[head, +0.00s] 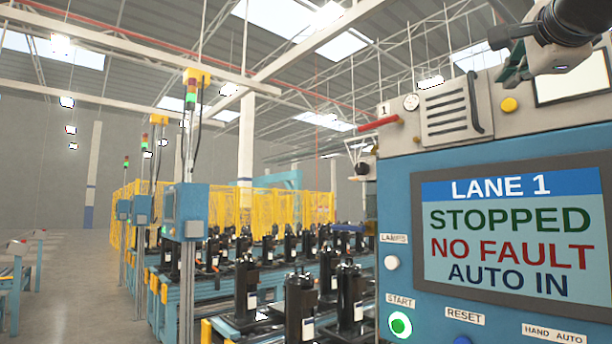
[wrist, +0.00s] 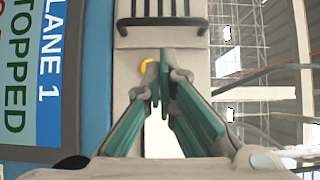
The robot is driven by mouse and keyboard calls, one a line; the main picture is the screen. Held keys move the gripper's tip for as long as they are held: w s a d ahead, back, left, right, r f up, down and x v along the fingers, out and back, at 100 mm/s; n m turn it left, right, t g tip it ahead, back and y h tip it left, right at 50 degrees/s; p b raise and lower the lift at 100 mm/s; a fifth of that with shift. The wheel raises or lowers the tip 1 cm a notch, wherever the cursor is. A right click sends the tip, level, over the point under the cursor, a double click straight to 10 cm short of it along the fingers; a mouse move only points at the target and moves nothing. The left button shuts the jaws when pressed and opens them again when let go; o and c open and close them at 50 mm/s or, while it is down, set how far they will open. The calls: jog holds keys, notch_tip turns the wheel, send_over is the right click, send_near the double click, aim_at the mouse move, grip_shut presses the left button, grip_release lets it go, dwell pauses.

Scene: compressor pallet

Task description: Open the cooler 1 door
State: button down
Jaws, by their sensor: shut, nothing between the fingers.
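The cooler door appears to be the beige louvered panel (head: 447,112) on top of the blue lane 1 cabinet, beside a small "1" label. It looks shut, with a dark curved handle (head: 474,102) along its right edge. In the wrist view the panel's handle (wrist: 160,22) and slats show at the top, cut by the frame edge. My gripper (head: 512,72) is to the right of the handle, apart from it. In the wrist view its green fingers (wrist: 160,88) are together and empty, beside a yellow round button (wrist: 148,66).
The lane 1 screen (head: 512,235) reads STOPPED, NO FAULT, AUTO IN. A green START button (head: 400,325) sits below it. A red-ended rod (head: 379,124) sticks out left of the panel. Black compressors (head: 300,305) stand on the line behind. Open floor lies at left.

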aim_at(485, 105)
jog(key=p+x, duration=0.1)
jog(key=x, duration=0.7)
jog(key=shift+w+d, duration=0.15)
jog(key=shift+f, duration=0.1)
jog(key=shift+a+m+h+b, duration=0.3)
jog(key=shift+a+h+b, duration=0.1)
jog(key=shift+h+b, duration=0.15)
